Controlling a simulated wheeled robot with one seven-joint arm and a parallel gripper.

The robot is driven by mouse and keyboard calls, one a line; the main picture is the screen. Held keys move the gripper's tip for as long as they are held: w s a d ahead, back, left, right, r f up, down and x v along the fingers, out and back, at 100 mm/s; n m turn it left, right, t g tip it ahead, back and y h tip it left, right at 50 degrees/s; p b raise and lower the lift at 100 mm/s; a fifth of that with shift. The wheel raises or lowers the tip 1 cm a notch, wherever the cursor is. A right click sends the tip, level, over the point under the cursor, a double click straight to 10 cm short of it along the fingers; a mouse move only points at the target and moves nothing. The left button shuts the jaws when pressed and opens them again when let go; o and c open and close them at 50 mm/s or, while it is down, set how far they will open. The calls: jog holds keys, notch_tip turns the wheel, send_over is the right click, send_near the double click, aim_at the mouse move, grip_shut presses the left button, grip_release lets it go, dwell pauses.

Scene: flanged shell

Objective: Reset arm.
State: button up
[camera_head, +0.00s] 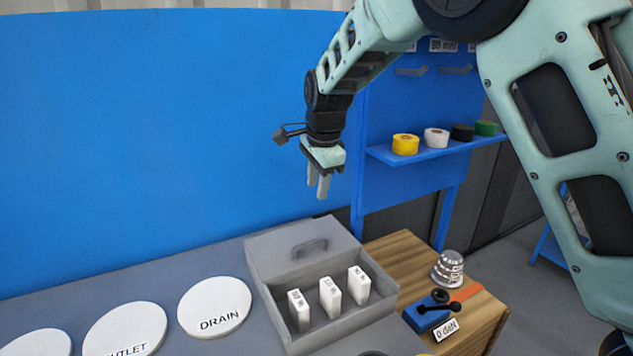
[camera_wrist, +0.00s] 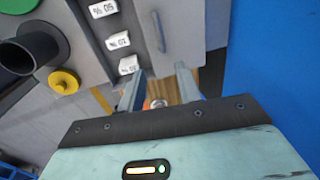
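My gripper (camera_head: 319,186) hangs in the air above the back edge of the grey box, its fingers pointing down. In the wrist view the two fingers (camera_wrist: 161,84) stand apart with nothing held between them. The wooden block and a bit of orange show far below through the gap. My arm comes down from the upper right in the head view.
A grey box (camera_head: 337,331) with an open lid holds three white labelled blocks (camera_head: 330,297). White discs (camera_head: 215,307) lie to its left. A wooden block (camera_head: 403,252) carries a silver stepped piece (camera_head: 448,268) and a blue tool (camera_head: 427,312). Tape rolls (camera_head: 405,144) sit on a blue shelf.

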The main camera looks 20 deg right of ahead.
jog(key=s+a+n+g+y, duration=0.1)
jog(key=s+a+n, duration=0.2)
jog(key=s+n, duration=0.6)
jog(key=s+a+n+g+y, duration=0.1)
jog(key=s+a+n, duration=0.3)
jog(key=s, duration=1)
jog(key=s+d+f+n+h, duration=0.1)
jog(key=s+d+f+n, duration=0.1)
jog(key=s+n, duration=0.8)
jog(key=s+d, duration=0.1)
jog(key=s, duration=0.4)
jog(key=shift+n+h, duration=0.3)
jog(key=shift+h, duration=0.1)
